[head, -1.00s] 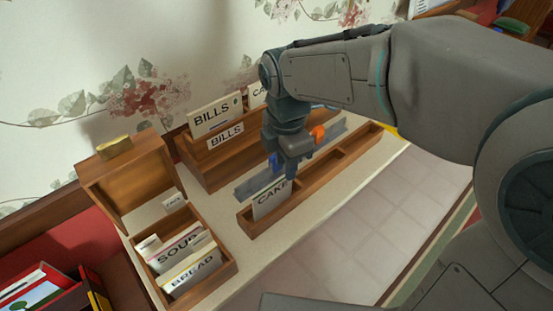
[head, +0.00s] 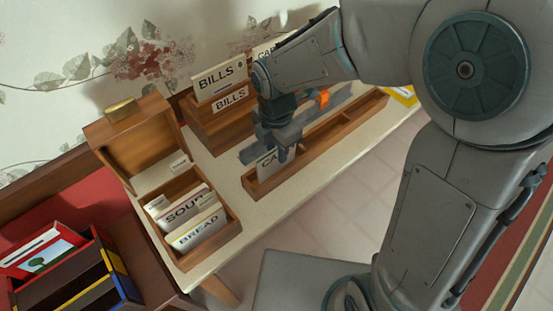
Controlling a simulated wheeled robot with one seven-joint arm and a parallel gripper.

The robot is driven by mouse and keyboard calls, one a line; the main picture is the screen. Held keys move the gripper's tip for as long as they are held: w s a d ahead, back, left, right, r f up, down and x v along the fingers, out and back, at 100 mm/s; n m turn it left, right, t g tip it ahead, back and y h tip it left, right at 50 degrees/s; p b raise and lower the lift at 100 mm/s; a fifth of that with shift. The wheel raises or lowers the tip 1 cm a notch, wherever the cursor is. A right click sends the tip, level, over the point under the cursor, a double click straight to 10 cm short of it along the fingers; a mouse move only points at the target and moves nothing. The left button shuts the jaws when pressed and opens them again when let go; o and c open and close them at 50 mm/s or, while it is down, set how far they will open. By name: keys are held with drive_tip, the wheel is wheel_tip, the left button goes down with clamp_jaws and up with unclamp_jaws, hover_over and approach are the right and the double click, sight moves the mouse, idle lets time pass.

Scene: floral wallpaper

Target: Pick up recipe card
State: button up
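A white card lettered CAKE (head: 267,163) stands in the front long wooden tray (head: 325,143), near its left end. Only its first letters show. My gripper (head: 284,154) points down over the card and covers its right part. I cannot tell whether the fingers touch the card or how far apart they are. An open wooden recipe box (head: 186,258) at left holds several cards, with SOUP (head: 184,208) and BREAD (head: 198,231) tabs at the front.
A stepped wooden rack with BILLS cards (head: 219,76) stands behind. A grey metal bar (head: 345,98) with an orange piece (head: 322,98) lies between rack and tray. A dark crate (head: 85,275) with coloured edges is at lower left. The pale tabletop (head: 244,228) is bare in front.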

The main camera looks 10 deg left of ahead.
sight(276, 155)
wheel_tip(276, 155, down, 3)
drive_tip(key=shift+w+f, duration=0.1)
drive_tip(key=shift+f, duration=0.1)
drive_tip(key=shift+c, duration=0.3)
clamp_jaws()
drive_tip(key=shift+r, duration=0.1)
